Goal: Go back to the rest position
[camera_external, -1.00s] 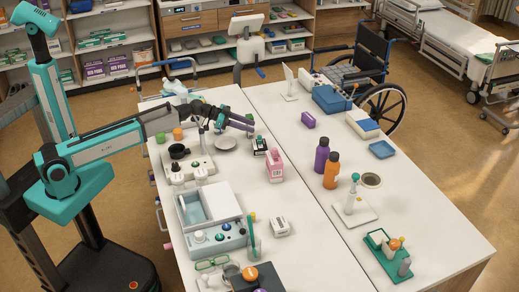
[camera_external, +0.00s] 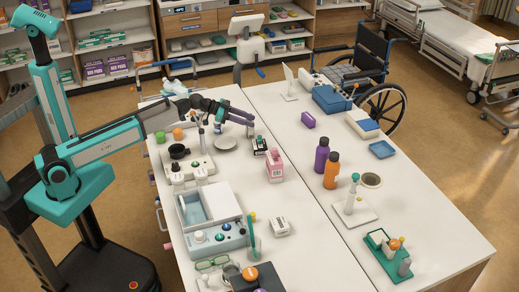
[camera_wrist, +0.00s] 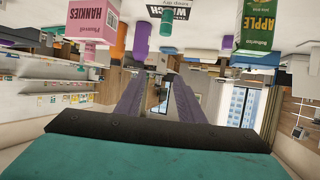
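In the wrist view my gripper (camera_wrist: 158,78) also shows a clear gap between the fingers. A pale round plate (camera_external: 226,143) lies below my gripper.
A device with a black bowl (camera_external: 179,151) and a blue-grey unit (camera_external: 210,222) stand on the table's left side. Orange (camera_external: 332,170) and purple (camera_external: 321,155) bottles stand on the right table. A wheelchair (camera_external: 372,70) is behind. The wrist view shows a green apple carton (camera_wrist: 259,25).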

